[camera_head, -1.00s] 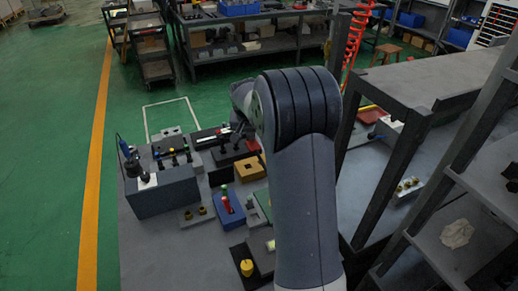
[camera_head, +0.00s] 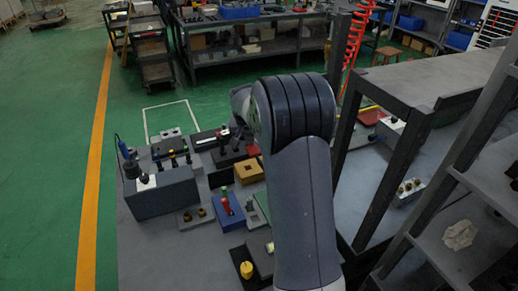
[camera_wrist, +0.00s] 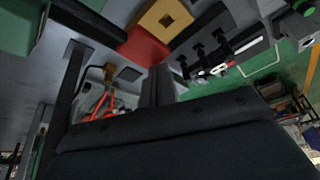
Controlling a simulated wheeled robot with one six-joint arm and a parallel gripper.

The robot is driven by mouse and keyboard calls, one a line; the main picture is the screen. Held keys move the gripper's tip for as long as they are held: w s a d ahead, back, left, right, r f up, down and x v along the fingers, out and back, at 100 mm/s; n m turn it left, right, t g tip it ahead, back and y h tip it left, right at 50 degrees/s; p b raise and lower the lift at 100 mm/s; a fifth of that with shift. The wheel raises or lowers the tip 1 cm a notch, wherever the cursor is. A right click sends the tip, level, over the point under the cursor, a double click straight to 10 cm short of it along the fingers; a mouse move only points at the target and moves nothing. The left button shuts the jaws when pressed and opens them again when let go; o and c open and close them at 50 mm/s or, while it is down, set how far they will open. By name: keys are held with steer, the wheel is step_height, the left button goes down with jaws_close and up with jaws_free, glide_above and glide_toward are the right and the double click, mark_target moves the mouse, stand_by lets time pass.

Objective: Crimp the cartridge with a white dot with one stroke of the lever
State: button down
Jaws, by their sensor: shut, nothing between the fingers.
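My gripper (camera_wrist: 165,120) fills the lower part of the wrist view as a dark shape; it is shut and empty. In the head view my arm hides most of it. A blue block (camera_head: 229,217) holds upright cartridges, one with a red body and green top (camera_head: 224,200). I cannot make out a white dot on any cartridge. A dark fixture with black posts (camera_head: 232,150) stands beyond the yellow block; it seems to show in the wrist view (camera_wrist: 205,55). I cannot tell which part is the crimping lever.
A yellow block with a square hole (camera_head: 248,172) sits mid-bench, a red block (camera_wrist: 145,48) beside it. A dark-legged shelf (camera_head: 385,180) stands close on the right.

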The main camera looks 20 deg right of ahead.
mark_target(250, 147)
steer(key=shift+f, duration=0.1)
steer(key=shift+b+x, duration=0.65)
steer(key=shift+x, duration=0.4)
steer(key=shift+s+a+f, duration=0.1)
steer(key=shift+a, duration=0.1)
steer(key=shift+f+b, duration=0.8)
steer(key=shift+f, duration=0.3)
steer(key=shift+r, duration=0.1)
steer(key=d+p+v, duration=0.2)
steer(key=p+v, duration=0.4)
steer(key=v, duration=0.5)
steer(key=shift+r, duration=0.45)
steer(key=shift+s+r, duration=0.1)
